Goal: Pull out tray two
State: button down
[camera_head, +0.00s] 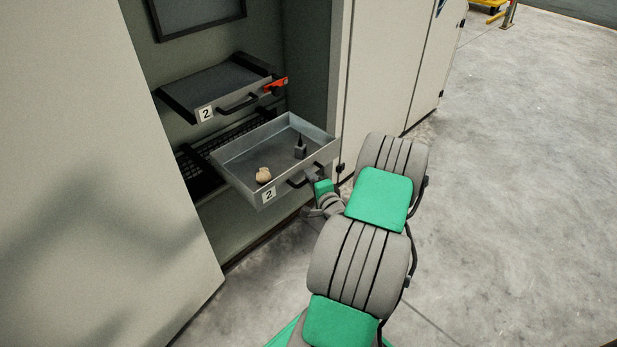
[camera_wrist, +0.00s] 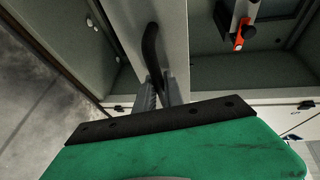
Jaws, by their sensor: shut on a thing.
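Two trays in the open cabinet both carry a label reading 2. The lower tray (camera_head: 233,176) is a grey open box, pulled well out of the cabinet. It holds a beige lump (camera_head: 263,176) and a small dark object (camera_head: 300,149). My gripper is shut on its black handle (camera_wrist: 149,45); the fingers (camera_wrist: 158,88) show at the handle's end in the wrist view. In the head view my own wrist partly hides the grip. The upper tray (camera_head: 236,107) has a dark surface, a black handle (camera_head: 238,102) and a red-orange part (camera_head: 277,86) at its right front.
A dark perforated shelf (camera_head: 198,168) lies behind the lower tray. A large pale panel (camera_head: 90,150) stands close on the left, and pale cabinet doors (camera_head: 385,60) stand on the right. The concrete floor (camera_head: 510,180) to the right is clear.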

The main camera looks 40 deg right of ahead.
jog(key=shift+s, duration=0.25)
jog(key=c, duration=1.5)
grip_release()
jog(key=shift+o, duration=0.2)
jog(key=p+v, duration=0.1)
jog(key=v, duration=0.6)
jog(key=shift+s+p, duration=0.35)
jog(key=shift+a+r, duration=0.1)
